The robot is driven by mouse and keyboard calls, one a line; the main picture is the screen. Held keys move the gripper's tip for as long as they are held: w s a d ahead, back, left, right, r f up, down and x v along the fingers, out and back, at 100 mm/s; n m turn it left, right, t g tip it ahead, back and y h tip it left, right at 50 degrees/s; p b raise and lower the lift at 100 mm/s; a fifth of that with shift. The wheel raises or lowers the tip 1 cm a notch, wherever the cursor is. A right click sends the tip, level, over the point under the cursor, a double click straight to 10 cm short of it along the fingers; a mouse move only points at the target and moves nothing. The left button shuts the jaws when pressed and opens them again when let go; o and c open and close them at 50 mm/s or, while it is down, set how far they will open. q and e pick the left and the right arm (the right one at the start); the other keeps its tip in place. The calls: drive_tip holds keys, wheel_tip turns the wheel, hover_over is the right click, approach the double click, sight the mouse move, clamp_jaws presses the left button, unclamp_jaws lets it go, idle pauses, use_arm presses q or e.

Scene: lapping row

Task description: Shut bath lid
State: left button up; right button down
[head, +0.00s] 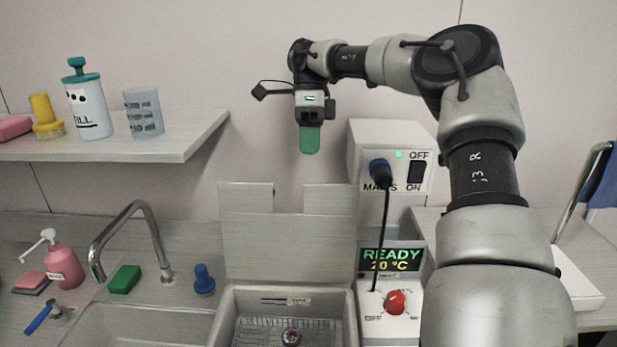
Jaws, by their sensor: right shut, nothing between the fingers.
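The bath (222,325) is a grey box at the bottom centre, with a wire basket (262,331) and a small dark and red object inside. Its lid (285,247) is a pale grey panel standing upright at the back of the bath, with a notch in its top edge. The bath is open. My right gripper (309,140) is shut and empty, its green fingertips pointing down. In the picture it is above the lid's notch and apart from the lid. My left gripper is out of view.
Right of the bath is a control unit (391,259) reading READY 20 °C, with a red knob (396,303). A white switch box (408,140) with a plugged-in cord is on the wall. A tap (160,240), blue stopper (204,279) and shelf (180,148) are at left.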

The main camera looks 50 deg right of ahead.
drive_tip(key=s+a+f+p, duration=0.1)
drive_tip(key=s+a+f, duration=0.2)
drive_tip(key=a+f, duration=0.1)
drive_tip(key=shift+s+a, duration=0.35)
drive_tip(key=shift+s, duration=0.05)
idle(0.4)
